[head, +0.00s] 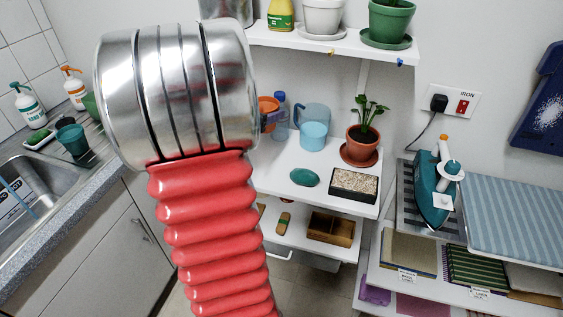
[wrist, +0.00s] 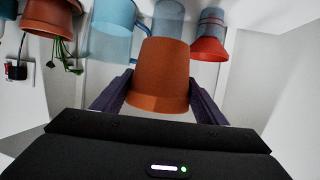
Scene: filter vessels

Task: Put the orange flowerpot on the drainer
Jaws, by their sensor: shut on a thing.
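The orange flowerpot (wrist: 160,65) is in the wrist view between the two dark fingers of my gripper (wrist: 160,80), which is shut on it. The wrist view appears upside down. In the head view the flowerpot (head: 267,105) shows only partly, behind my arm, with a purple finger of my gripper (head: 275,119) beside it. It is over the white shelf, near the blue mugs; whether it touches the shelf I cannot tell. The grooved drainer (head: 98,143) lies beside the sink at the left, partly hidden by my arm. A teal cup (head: 70,138) stands there.
A shelf (head: 345,45) with pots hangs above. Soap bottles (head: 74,87) stand behind the sink (head: 25,190). An iron (head: 433,190) stands at the right.

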